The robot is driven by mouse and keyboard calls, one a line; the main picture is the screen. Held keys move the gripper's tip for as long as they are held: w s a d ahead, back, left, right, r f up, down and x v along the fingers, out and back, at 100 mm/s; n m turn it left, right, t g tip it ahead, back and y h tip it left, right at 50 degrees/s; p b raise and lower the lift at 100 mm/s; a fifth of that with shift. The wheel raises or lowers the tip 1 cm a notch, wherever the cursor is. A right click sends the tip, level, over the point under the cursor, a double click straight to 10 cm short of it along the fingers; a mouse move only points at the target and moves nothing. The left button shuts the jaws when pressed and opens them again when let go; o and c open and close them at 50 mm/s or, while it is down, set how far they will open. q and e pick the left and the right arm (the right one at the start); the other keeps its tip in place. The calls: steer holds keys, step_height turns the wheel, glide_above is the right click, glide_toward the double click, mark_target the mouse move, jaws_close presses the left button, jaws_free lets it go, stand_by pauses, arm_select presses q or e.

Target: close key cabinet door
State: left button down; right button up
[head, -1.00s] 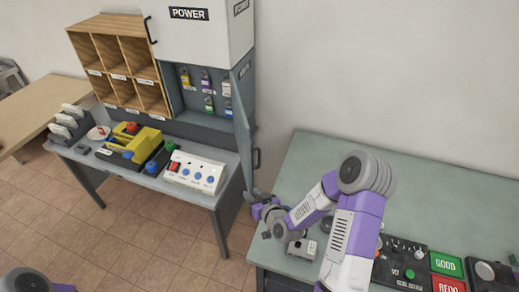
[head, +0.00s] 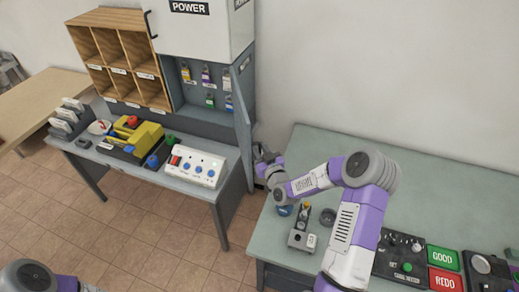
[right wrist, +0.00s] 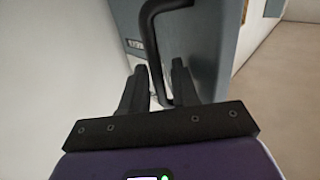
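The grey key cabinet (head: 205,118) stands on the left table, with several coloured keys hanging inside. Its door (head: 243,115) stands open, swung out on the right side. My right gripper (head: 266,163) is by the outer side of the door, low down, and is partly hidden by my wrist in the head view. In the right wrist view the door's blue-grey panel (right wrist: 203,40) and black bar handle (right wrist: 151,40) are close ahead. My right gripper's fingers (right wrist: 160,85) are apart, and the handle's lower part runs between them. Contact cannot be told. My left gripper is out of view.
A white POWER cabinet (head: 195,40) sits above the key cabinet, beside wooden pigeonholes (head: 112,55). The left table holds a white button box (head: 195,166) and a yellow device (head: 135,140). The green right table (head: 315,160) carries a small grey device (head: 302,232) and a black panel (head: 402,258).

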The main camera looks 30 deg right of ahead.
jaws_close()
steer(key=shift+a, duration=0.1)
